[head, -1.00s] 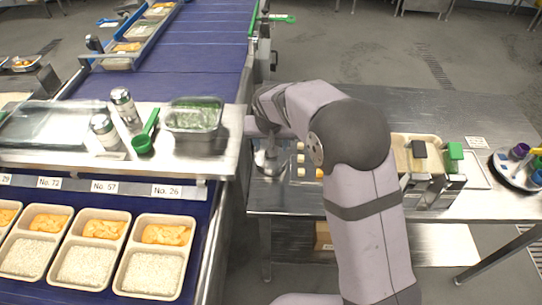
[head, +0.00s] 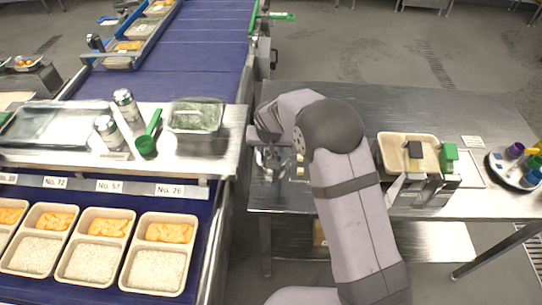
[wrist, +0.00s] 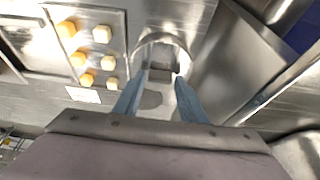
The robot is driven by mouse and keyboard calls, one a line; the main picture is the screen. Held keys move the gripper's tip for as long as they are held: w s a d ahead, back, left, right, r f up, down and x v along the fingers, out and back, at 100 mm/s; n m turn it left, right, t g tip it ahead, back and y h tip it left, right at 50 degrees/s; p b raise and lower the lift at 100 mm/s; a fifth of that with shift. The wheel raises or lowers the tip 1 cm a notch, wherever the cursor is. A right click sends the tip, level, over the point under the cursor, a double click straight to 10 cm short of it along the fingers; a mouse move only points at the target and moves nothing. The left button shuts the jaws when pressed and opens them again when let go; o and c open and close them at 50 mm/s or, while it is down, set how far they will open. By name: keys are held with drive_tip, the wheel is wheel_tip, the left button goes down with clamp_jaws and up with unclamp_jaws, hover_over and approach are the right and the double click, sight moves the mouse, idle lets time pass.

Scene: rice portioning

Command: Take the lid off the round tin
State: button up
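The round tin (wrist: 160,40) is a shiny metal cylinder on the steel table, at the top middle of the wrist view. In the head view its metal side (head: 272,163) shows below my wrist, at the table's left end. My gripper (wrist: 162,75) points at it with two blue-grey fingers. The fingertips are apart, with a gap between them, at the tin's near side. A small grey part shows between the tips; I cannot tell whether they touch it. In the head view my arm hides the fingers. The lid's edge is not clear.
A tray of yellow and pale cubes (wrist: 92,58) lies close beside the tin. A steel wall (wrist: 232,60) stands on the tin's other side. In the head view a beige tub (head: 408,139) and a round caddy (head: 512,172) stand at right. Filled meal trays (head: 158,268) line the blue belt.

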drive_tip(key=c, duration=0.6)
drive_tip(key=shift+r, duration=0.1)
wheel_tip(320, 180, up, 10)
drive_tip(key=b, duration=0.3)
drive_tip(key=shift+w, duration=0.15)
